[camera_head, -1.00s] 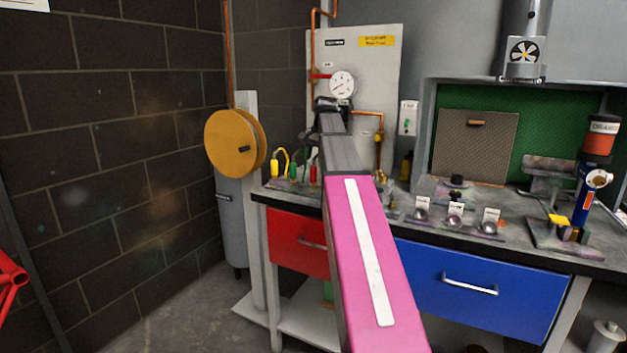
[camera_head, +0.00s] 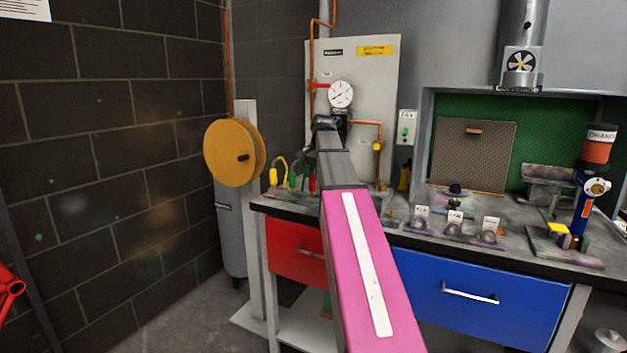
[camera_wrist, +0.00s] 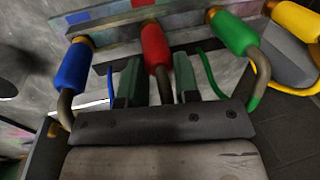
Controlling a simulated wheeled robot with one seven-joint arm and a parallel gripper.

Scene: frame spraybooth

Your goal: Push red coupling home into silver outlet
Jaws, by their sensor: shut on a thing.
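In the wrist view the red coupling (camera_wrist: 156,46) stands between the two dark green fingers of my gripper (camera_wrist: 158,68). The fingers are shut about its lower part, where a bent grey-brown stem comes out. The silver outlet cannot be made out; whether the coupling is fully seated I cannot tell. In the head view the red coupling (camera_head: 312,181) shows as a small piece at the bench's left end. My arm hides the gripper there.
A blue coupling (camera_wrist: 73,68) is left of my gripper, a green coupling (camera_wrist: 234,33) right of it, and a yellow coupling (camera_wrist: 296,20) beyond. A multicoloured rail (camera_wrist: 190,30) runs behind them. In the head view a yellow hose reel (camera_head: 230,152) stands left of the bench.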

